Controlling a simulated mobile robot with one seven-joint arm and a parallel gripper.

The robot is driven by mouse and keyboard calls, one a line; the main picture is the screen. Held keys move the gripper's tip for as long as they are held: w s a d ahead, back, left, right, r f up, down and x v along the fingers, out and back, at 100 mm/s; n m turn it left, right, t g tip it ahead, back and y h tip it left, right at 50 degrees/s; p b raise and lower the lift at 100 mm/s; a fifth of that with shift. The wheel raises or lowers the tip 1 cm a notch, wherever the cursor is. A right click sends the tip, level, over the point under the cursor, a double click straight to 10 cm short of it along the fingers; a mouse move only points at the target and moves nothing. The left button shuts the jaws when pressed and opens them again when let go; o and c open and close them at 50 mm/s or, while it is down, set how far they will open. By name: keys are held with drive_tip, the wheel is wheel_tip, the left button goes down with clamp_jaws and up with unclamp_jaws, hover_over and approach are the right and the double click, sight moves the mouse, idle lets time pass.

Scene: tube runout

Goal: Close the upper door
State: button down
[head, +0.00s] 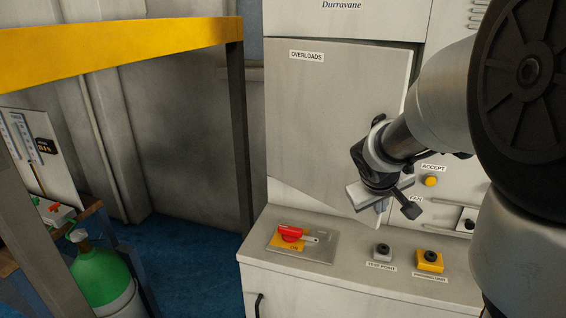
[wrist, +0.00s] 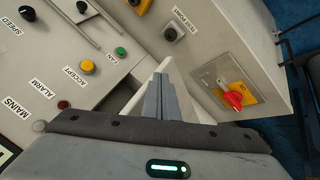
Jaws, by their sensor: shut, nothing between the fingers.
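The upper door is the pale grey panel labelled OVERLOADS (head: 335,110) on the cabinet in the head view. It stands ajar: its right edge shows as a pale strip away from the cabinet front, and its bottom edge slants. My gripper (head: 379,214) is at the door's lower right corner, pointing down, and covers part of that edge. In the wrist view the fingers (wrist: 160,88) are together and empty, with pale panel surfaces close on both sides. Whether they touch the door I cannot tell.
The ACCEPT button (head: 431,181) is right of my gripper. A yellow-topped frame (head: 120,45) and a green cylinder (head: 100,275) stand at left.

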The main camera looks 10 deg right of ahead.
drive_tip(key=w+d+p, duration=0.5)
drive_tip(key=w+d, duration=0.3)
drive_tip(key=d, duration=0.1)
drive_tip(key=shift+w, duration=0.25)
drive_tip(key=shift+s+a, duration=0.1)
drive_tip(key=shift+a, duration=0.05)
